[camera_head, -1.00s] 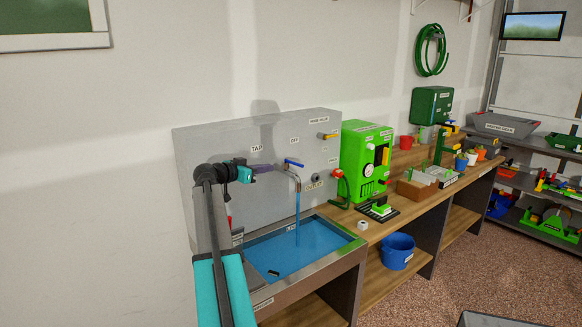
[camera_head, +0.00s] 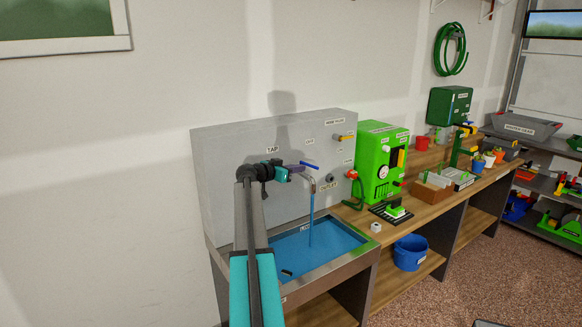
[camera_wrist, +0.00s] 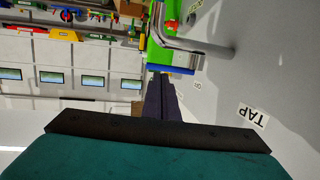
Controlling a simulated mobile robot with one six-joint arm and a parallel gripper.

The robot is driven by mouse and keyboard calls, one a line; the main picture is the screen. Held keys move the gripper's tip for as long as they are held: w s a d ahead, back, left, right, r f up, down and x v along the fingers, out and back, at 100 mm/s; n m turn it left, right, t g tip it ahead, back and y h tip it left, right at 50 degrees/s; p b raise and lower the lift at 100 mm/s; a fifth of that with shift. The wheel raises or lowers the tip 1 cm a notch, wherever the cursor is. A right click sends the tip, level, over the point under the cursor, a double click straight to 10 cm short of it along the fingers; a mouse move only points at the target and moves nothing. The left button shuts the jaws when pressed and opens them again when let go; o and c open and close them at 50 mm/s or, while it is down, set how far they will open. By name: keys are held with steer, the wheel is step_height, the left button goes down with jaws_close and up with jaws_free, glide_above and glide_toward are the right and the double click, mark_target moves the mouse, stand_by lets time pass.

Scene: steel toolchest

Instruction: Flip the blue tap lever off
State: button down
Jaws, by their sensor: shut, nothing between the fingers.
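The blue tap lever (camera_head: 309,165) sits on top of the steel tap spout (camera_head: 313,182), in front of the grey panel. A blue stream of water (camera_head: 311,228) runs from the spout into the sink. My gripper (camera_head: 299,168) is shut and empty, with its dark fingers pointing right at the lever's near left side. In the wrist view, the shut fingertips (camera_wrist: 160,78) reach the edge of the blue lever (camera_wrist: 171,69), and the pipe bends above it. The fingertips look at or very near the lever; contact cannot be told for certain.
The sink (camera_head: 365,254) full of blue water lies below my arm. The grey panel (camera_head: 225,165) stands close behind, with TAP (camera_head: 272,149) and OFF labels. A yellow-handled valve (camera_head: 343,138) and a green machine (camera_head: 381,150) stand to the right.

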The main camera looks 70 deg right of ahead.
mark_target(312, 167)
steer(key=shift+p+x, duration=1)
steer(key=shift+x, duration=1.35)
steer(key=shift+w+a+f, duration=0.1)
steer(key=shift+w+a, duration=0.05)
